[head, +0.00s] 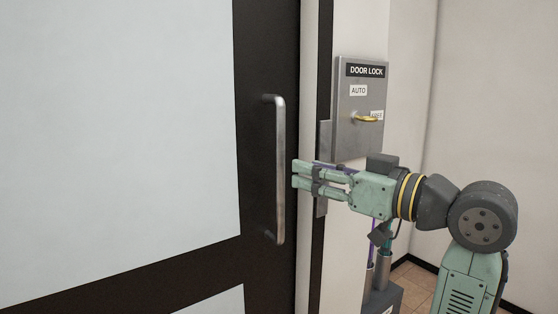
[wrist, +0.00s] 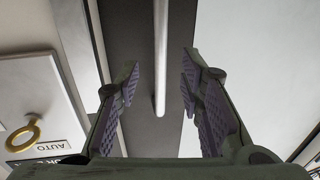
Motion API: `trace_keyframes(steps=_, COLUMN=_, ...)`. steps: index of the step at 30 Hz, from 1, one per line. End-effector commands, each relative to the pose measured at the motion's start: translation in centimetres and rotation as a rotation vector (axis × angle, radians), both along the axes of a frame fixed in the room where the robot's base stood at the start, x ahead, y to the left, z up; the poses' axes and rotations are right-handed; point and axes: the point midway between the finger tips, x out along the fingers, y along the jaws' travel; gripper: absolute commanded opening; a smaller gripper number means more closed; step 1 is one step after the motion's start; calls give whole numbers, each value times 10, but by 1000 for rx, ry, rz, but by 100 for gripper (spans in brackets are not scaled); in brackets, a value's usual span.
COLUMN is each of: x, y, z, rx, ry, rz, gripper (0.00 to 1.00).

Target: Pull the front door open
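The front door (head: 262,60) fills the left of the head view, with a dark frame and pale panels. Its long vertical metal handle (head: 280,170) stands on the dark edge strip. My gripper (head: 294,173) points left at the handle's middle, close to its right side. In the wrist view the handle (wrist: 160,60) lies ahead between the two spread fingers (wrist: 157,92), touching neither. The gripper is open and empty. The door looks closed against its frame.
A grey door lock panel (head: 350,110) with a yellow lever (head: 364,119) is on the wall right of the door, above my gripper. The lever also shows at the left of the wrist view (wrist: 22,136). Tiled floor (head: 415,280) shows at lower right.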

Motion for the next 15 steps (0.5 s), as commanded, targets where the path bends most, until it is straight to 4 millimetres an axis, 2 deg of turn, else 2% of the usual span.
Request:
trace_keyframes(steps=6, x=29, y=33, z=2, rx=1, ry=2, rz=4, gripper=35)
trace_keyframes(steps=15, x=52, y=57, z=1, rx=1, ry=0, rz=1, gripper=35)
